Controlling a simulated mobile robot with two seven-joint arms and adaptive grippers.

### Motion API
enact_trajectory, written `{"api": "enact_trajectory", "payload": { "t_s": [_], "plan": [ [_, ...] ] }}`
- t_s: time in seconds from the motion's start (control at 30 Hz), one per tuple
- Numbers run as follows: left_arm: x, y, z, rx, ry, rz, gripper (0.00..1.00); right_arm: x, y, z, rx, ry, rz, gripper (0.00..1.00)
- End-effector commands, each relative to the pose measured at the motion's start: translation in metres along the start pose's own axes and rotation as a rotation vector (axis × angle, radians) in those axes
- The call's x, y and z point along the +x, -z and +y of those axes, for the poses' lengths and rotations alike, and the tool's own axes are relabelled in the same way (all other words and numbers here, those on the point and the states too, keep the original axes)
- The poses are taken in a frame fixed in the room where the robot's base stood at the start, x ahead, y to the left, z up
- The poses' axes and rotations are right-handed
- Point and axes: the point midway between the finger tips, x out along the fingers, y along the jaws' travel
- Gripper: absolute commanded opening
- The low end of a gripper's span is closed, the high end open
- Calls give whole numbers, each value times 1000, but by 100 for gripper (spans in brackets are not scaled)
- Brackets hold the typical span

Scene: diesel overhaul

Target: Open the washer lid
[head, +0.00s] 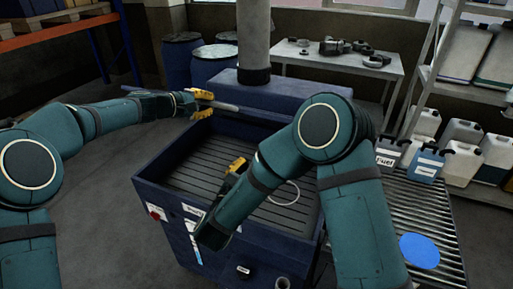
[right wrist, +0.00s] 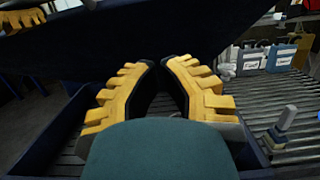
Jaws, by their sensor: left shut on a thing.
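The dark blue parts washer (head: 152,190) stands in front of me with its top open, showing a slatted tub floor. Its dark blue lid (head: 310,100) is raised at the back of the tub. It also shows as a large tilted panel in the right wrist view (right wrist: 200,35). My left gripper (head: 201,103) is shut on the grey lid handle bar (head: 228,107) at the tub's far left. My right gripper (head: 236,172) is over the tub, partly hidden by my forearm. In the right wrist view its fingers (right wrist: 160,65) are together, with nothing visible between them.
A white hose ring (head: 283,193) is in the tub. A roller conveyor (head: 430,215) bearing a blue disc (head: 419,250) and jugs (head: 427,160) is on the right. A table with metal parts (head: 340,68) and blue drums (head: 180,60) stand behind. Floor on the left is clear.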

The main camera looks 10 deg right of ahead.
Motion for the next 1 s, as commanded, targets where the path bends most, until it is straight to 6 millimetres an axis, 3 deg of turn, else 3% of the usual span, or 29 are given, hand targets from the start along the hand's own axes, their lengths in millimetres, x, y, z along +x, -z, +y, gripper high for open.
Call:
{"api": "enact_trajectory", "payload": {
  "t_s": [0.53, 0.7, 1.0],
  "plan": [
    [0, -1, 1, 1, -2, -2, 0, 98, -3, -1, -3, 1, -2, 0],
    [0, -1, 1, 1, -2, -2, 0, 113, -20, -1, -3, 0, -2, 0],
    [0, -1, 1, 1, -2, -2, 0, 121, -28, 0, -4, -2, 1, 0]
  ]
}}
